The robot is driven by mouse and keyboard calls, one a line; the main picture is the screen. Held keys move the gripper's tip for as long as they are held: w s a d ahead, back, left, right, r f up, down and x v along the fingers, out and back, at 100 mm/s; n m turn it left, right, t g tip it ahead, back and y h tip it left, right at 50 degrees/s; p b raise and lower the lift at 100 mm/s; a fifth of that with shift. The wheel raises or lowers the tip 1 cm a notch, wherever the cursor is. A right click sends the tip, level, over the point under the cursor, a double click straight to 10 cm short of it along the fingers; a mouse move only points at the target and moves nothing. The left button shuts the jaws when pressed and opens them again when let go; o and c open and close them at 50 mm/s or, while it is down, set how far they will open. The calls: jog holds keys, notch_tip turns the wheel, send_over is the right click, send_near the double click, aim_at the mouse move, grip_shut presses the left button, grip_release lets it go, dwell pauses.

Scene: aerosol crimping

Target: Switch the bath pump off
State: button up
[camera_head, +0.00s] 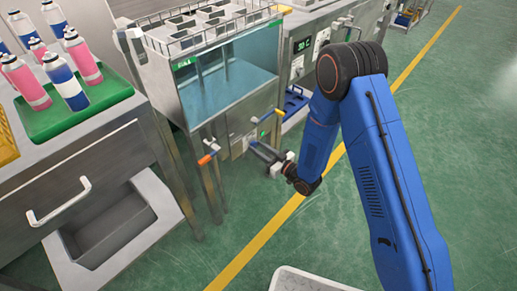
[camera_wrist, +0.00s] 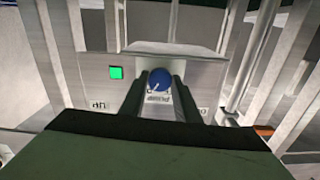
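The bath (camera_head: 225,88) is a steel tank with a clear front and bluish water, at the upper middle of the head view. A pale control panel (camera_head: 238,146) sits below it. In the wrist view, a round blue knob (camera_wrist: 159,77) with a white pointer mark is on the panel, and a square green lamp (camera_wrist: 115,72) glows to its left. My gripper (camera_wrist: 161,82) faces the knob, with its dark fingers apart, one on each side of it. I cannot tell whether they touch it. In the head view, my gripper (camera_head: 256,150) reaches left toward the panel.
Pipes with an orange-handled valve (camera_head: 208,158) run down left of the panel. A steel bench with a green tray (camera_head: 100,98) of spray cans stands at left. A pale bin (camera_head: 300,281) is at the bottom. Green floor with a yellow line (camera_head: 262,236) is clear in front.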

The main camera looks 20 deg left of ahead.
jog(key=shift+n, duration=0.3)
jog(key=n, duration=1.1)
jog(key=shift+n, duration=0.3)
dwell(0.6)
jog(key=o, duration=1.1)
jog(key=shift+c, duration=0.2)
jog(key=v, duration=1.7)
jog(key=shift+d, duration=0.25)
